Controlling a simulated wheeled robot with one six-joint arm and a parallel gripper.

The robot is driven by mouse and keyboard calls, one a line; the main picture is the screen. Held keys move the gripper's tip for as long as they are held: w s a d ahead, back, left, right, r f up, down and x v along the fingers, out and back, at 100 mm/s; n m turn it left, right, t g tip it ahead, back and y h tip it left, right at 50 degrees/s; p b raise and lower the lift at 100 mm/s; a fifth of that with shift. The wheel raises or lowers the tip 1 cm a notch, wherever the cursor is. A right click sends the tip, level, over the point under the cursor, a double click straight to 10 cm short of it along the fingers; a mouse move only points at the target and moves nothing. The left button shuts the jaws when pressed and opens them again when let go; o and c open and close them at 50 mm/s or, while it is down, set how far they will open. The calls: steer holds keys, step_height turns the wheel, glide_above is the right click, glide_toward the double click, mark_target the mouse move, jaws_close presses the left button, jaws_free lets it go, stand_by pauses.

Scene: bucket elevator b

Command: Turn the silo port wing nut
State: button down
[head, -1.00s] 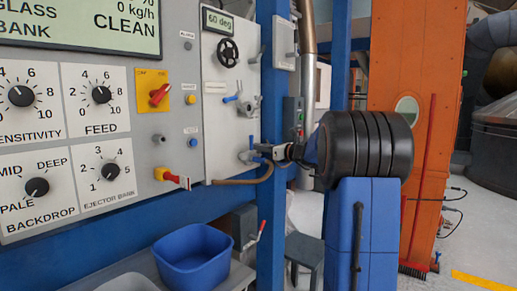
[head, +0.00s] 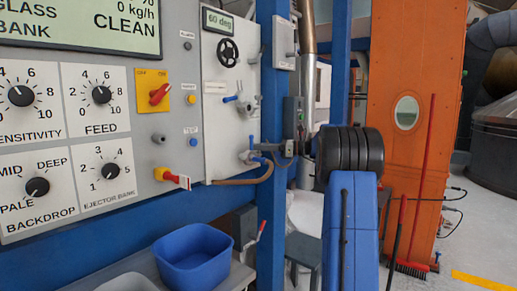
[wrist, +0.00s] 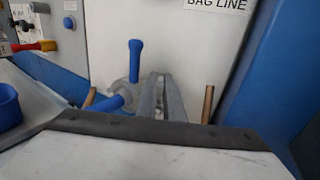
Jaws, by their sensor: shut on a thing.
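A grey fitting with blue handles (head: 250,156) sits low on the pale panel, with a brown hose hanging from it. The wrist view shows it close up, with one blue handle (wrist: 135,62) upright and another (wrist: 105,106) pointing down to the left.
A similar fitting with a blue lever (head: 246,103) sits higher on the panel, below a black handwheel (head: 228,52). A "BAG LINE" label (wrist: 217,4) is above my fingers. A blue bin (head: 193,256) stands below. A blue post (head: 270,210) stands beside the panel.

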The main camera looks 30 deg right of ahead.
steer(key=shift+n+g+y, duration=0.8)
steer(key=shift+g, duration=0.2)
steer(key=c, duration=1.9)
jaws_free()
